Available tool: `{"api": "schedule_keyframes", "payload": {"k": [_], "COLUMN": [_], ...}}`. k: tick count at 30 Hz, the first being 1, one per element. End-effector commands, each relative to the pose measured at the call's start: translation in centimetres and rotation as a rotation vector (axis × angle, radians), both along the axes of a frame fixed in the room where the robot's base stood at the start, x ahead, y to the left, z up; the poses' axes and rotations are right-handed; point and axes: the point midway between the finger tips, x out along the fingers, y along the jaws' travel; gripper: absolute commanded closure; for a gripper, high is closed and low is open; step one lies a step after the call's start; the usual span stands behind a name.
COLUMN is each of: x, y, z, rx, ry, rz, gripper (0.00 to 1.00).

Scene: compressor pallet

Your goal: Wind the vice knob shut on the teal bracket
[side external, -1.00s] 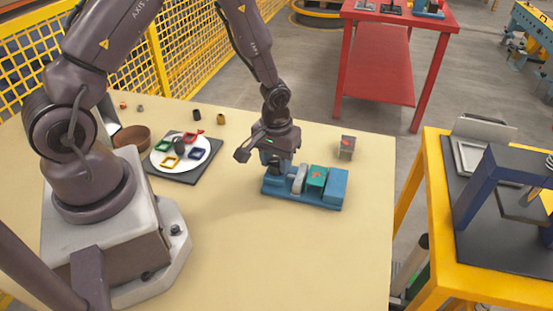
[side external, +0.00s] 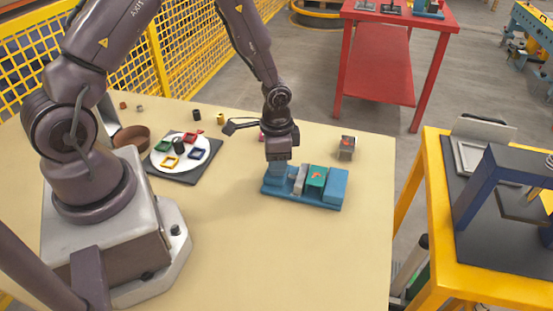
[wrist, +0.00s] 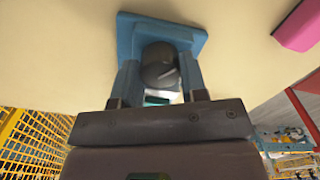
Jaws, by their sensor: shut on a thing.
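The blue vice (side external: 318,199) stands on the table, its base also at the top of the wrist view (wrist: 185,38). The teal bracket (side external: 317,176) sits between the grey sliding jaw (side external: 299,180) and the blue fixed block (side external: 337,181). I cannot tell whether the jaw touches the bracket. My gripper (side external: 277,172) points down over the left end of the vice. In the wrist view its fingers are shut on the dark round vice knob (wrist: 158,66), one on each side. The gripper hides the knob in the side view.
A grey block with a red top (side external: 347,146) stands behind the vice. A pink thing (wrist: 300,26) lies near the vice. A white plate (side external: 188,166) with coloured square frames is on a dark mat to the left. The front of the table is clear.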

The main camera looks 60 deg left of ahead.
Motion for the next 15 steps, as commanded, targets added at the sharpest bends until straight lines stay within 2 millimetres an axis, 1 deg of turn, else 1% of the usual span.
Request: {"api": "schedule_keyframes", "payload": {"k": [15], "x": [0.04], "y": [0.02], "z": [0.09], "rx": [0.001], "ry": [0.0], "rz": [-0.492], "gripper": [0.84]}}
